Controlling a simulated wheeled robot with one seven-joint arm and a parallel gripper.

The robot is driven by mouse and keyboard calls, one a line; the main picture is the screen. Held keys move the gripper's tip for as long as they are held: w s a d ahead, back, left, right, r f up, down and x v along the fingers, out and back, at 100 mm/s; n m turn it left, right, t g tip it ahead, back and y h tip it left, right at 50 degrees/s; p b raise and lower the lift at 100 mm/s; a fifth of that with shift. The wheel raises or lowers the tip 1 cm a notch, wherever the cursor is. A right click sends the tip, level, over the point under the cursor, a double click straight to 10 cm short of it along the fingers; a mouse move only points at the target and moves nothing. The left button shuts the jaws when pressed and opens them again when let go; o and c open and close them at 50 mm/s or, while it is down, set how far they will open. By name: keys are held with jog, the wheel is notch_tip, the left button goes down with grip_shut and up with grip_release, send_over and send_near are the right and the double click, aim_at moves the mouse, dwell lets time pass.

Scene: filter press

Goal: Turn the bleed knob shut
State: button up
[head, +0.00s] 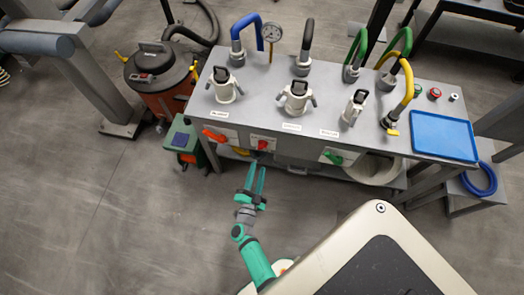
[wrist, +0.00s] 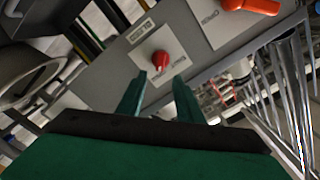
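The bleed knob (head: 262,145) is a small red knob on a white plate on the front face of the grey bench. In the wrist view the red knob (wrist: 161,61) sits beside a label that appears upside down and seems to read "BLEED". My gripper (head: 257,170) is in front of the bench, just below the knob in the head view. In the wrist view its two green fingers (wrist: 157,92) are apart, with the knob beyond and between their tips. Nothing is between the fingers, and they look clear of the knob.
An orange handle (head: 214,135) is left of the knob and a green handle (head: 333,157) is right of it. The bench top (head: 330,95) carries several valves and hoses, and a blue tray (head: 443,136). The floor in front is clear.

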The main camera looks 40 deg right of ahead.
aim_at(262, 146)
jog(key=x, duration=1)
jog(key=shift+a, duration=0.1)
grip_shut()
